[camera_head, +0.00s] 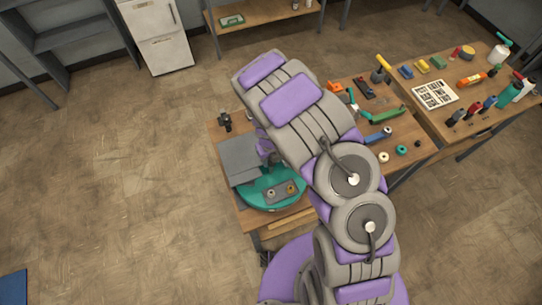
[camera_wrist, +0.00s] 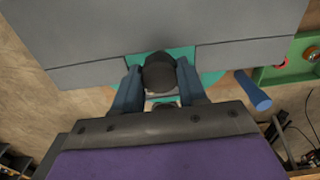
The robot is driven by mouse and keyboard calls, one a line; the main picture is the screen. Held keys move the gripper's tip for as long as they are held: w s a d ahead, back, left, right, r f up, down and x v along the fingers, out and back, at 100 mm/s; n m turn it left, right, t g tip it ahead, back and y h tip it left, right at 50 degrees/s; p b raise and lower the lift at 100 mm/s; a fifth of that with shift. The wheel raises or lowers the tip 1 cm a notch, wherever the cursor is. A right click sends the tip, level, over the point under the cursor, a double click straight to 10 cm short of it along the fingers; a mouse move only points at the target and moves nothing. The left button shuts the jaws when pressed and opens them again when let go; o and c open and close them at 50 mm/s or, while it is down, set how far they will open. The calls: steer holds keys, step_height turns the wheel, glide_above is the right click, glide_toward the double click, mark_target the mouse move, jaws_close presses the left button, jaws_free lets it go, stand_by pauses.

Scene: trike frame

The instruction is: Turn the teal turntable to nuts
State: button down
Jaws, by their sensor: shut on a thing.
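The teal turntable (camera_head: 258,203) sits on the near left of the wooden table in the head view, its back part under a grey cover. Small grey and tan pieces lie on its exposed front. Teal also shows through a gap between grey panels in the wrist view (camera_wrist: 209,76). My gripper (camera_wrist: 160,80) is shut on a dark rounded knob (camera_wrist: 158,68) in that gap, one finger on each side. In the head view my arm hides most of the gripper and the knob. I cannot read any label on the turntable.
The grey cover (camera_head: 238,160) flanks the gripper closely. A small black item (camera_head: 225,121) stands behind it. Tools and coloured parts crowd the table to the right, with a printed sheet (camera_head: 435,95). A blue cylinder (camera_wrist: 253,91) lies right of my gripper. Floor at left is open.

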steer(key=shift+w+a+r+m+p, duration=0.1)
steer(key=shift+w+r+m+p, duration=0.05)
steer(key=shift+w+m+p, duration=0.15)
stand_by(0.4)
steer(key=c, duration=0.8)
jaws_free()
steer(key=shift+o, duration=0.9)
steer(key=shift+a, duration=0.1)
steer(key=shift+s, duration=0.15)
steer(key=shift+r, duration=0.2)
step_height(320, 180, up, 17)
steer(key=shift+f, duration=0.15)
